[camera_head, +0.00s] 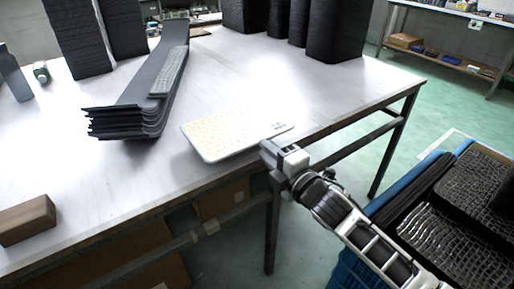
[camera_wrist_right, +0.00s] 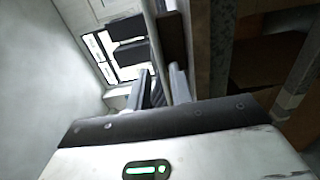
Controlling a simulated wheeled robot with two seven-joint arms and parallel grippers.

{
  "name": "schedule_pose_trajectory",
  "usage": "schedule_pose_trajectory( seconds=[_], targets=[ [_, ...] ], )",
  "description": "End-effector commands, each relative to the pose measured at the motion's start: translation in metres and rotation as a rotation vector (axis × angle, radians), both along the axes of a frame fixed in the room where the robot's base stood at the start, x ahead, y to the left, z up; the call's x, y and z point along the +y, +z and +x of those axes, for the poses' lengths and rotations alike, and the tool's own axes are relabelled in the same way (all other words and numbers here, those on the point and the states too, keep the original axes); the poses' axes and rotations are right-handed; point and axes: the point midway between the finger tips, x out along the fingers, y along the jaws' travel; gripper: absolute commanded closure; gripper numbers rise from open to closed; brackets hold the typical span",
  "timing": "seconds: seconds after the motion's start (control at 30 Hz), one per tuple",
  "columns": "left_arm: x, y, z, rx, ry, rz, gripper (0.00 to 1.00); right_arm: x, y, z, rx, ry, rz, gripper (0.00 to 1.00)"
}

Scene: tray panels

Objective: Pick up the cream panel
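The cream panel (camera_head: 222,132) is a thin, light plate with a dotted cream face and a pale rim. It lies on the white table (camera_head: 330,85), its right end close to the table's front edge. My right gripper (camera_head: 272,150) is just in front of the panel's near right side, at the table edge. In the right wrist view its two fingers (camera_wrist_right: 161,88) stand apart with a gap between them. I cannot make out the panel between them or whether they touch it. My left gripper is not in view.
A stack of dark curved panels (camera_head: 130,120) lies left of the cream panel. Tall black stacks (camera_head: 335,30) stand at the back. A brown block (camera_head: 27,218) is at the front left. Blue crates with black textured panels (camera_head: 455,235) stand right of my arm.

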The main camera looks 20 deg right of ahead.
Motion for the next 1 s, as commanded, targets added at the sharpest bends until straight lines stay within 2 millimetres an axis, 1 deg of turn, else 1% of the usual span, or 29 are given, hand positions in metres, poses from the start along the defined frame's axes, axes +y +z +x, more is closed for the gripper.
schedule_pose_trajectory(
  seconds=[0.07,0.1,0.3,0.47,0.7,0.73,0.87,0.9,1.0],
  targets=[
    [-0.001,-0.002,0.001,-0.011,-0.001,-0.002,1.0,0.004,-0.002,0.011,-0.002,0.0,0.0,0.78],
    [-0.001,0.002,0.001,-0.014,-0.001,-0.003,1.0,0.006,0.001,0.016,-0.002,0.0,0.001,0.78],
    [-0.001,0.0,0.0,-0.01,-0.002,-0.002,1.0,0.012,0.0,0.032,0.0,0.0,0.001,0.78],
    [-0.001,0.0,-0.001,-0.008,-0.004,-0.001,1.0,0.014,0.0,0.037,0.002,0.0,0.002,0.78],
    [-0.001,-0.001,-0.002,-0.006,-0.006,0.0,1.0,0.014,0.0,0.037,0.001,0.0,0.002,0.78],
    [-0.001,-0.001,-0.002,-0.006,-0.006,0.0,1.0,0.014,0.0,0.037,0.001,0.0,0.002,0.8],
    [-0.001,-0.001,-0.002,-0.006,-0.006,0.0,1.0,0.014,0.0,0.037,0.002,0.0,0.002,0.98],
    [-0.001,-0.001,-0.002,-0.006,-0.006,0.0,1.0,0.014,0.0,0.037,0.002,0.0,0.002,1.0],
    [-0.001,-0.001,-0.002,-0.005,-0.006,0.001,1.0,0.014,0.0,0.037,0.002,0.0,0.002,1.0]
  ],
)
